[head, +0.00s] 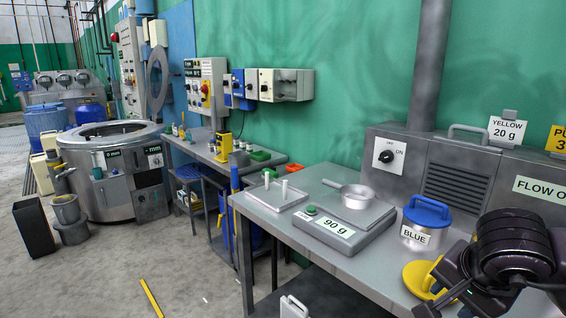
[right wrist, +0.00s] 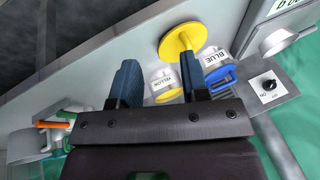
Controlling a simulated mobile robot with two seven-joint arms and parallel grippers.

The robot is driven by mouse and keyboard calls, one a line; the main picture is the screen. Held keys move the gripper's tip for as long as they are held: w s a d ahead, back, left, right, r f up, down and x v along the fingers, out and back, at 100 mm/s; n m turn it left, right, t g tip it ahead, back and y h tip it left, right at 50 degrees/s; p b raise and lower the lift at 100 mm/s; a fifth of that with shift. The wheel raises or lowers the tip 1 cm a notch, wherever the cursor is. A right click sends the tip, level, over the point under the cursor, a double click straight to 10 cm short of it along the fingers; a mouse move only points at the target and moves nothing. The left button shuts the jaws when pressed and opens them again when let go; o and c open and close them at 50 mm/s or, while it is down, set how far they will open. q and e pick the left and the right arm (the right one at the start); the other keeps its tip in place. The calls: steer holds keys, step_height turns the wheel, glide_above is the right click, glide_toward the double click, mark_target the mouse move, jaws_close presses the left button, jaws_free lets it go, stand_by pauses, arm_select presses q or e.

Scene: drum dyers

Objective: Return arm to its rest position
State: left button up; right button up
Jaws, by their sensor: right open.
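My right arm's dark wrist (head: 510,250) is at the lower right of the head view, over the right part of the metal table; its fingers are not clearly seen there. In the right wrist view my right gripper (right wrist: 158,78) is open, its two dark blue fingers apart with nothing held. A canister labelled YELLOW (right wrist: 164,83) shows beyond the gap between them. A yellow disc with a bar handle (right wrist: 180,42) lies on the table beside it; it also shows in the head view (head: 417,280). My left gripper is not in view.
The blue-lidded BLUE canister (head: 423,220) stands close left of the right wrist. Left of it are a scale reading 90 g (head: 338,229) with a pan (head: 353,196) and a tray (head: 270,198). A grey machine (head: 410,150) backs the table. Open floor lies left.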

steer(key=w+a+r+m+y, duration=0.1)
steer(key=a+r+m+y, duration=0.3)
steer(key=a+m+y, duration=0.5)
steer(key=w+a+r+m+y, duration=0.1)
steer(key=a+r+m+y, duration=0.5)
steer(key=y, duration=0.4)
steer(key=w+d+f+m+t+h, duration=0.35)
steer(key=m+t, duration=0.25)
steer(key=m, duration=0.6)
steer(key=w+d+f+m+t+h, duration=0.25)
steer(key=f+m+t, duration=0.3)
steer(key=m, duration=0.55)
steer(key=s+d+f+m+h, duration=0.1)
steer(key=d+f+m+h, duration=0.25)
steer(key=f+m, duration=0.3)
steer(key=s+d+f+m+h, duration=0.1)
steer(key=d+f+m+h, duration=0.1)
steer(key=f+m+h, duration=0.35)
arm_select(q)
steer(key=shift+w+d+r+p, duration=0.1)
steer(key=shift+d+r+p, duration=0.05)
steer(key=shift+p, duration=0.2)
arm_select(e)
steer(key=s+d+f+m+g+h, duration=0.2)
steer(key=s+f+m+g, duration=0.3)
steer(key=s+f, duration=1.6)
steer(key=f+m+h, duration=0.1)
steer(key=m, duration=0.3)
steer(key=shift+d, duration=0.4)
